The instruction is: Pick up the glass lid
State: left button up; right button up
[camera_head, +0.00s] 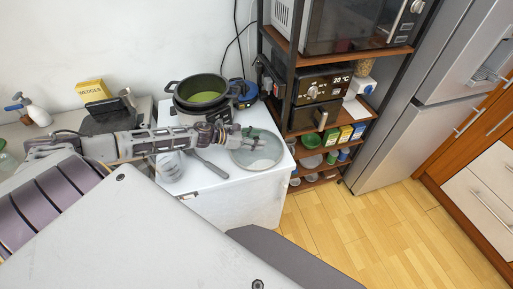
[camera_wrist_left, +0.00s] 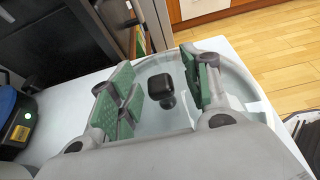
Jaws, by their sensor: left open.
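The glass lid (camera_head: 268,152) is a round, see-through disc with a pale rim. It lies on the white counter top near its right end. In the left wrist view the lid (camera_wrist_left: 222,72) has a black knob (camera_wrist_left: 160,88) at its centre. My left gripper (camera_head: 236,136) reaches over the lid's left side in the head view. In the left wrist view my left gripper (camera_wrist_left: 160,92) is open, with green finger pads on either side of the knob and a gap to each. My right gripper is in neither view.
A dark pot (camera_head: 206,92) with green contents stands behind my left arm. A shelf rack (camera_head: 290,75) with a microwave and food items stands just right of the counter. A spatula-like utensil (camera_head: 207,165) and a glass jar (camera_head: 168,166) sit left of the lid.

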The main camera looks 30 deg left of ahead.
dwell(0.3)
pick_arm(q)
grip_shut()
jog(key=shift+r, duration=0.1)
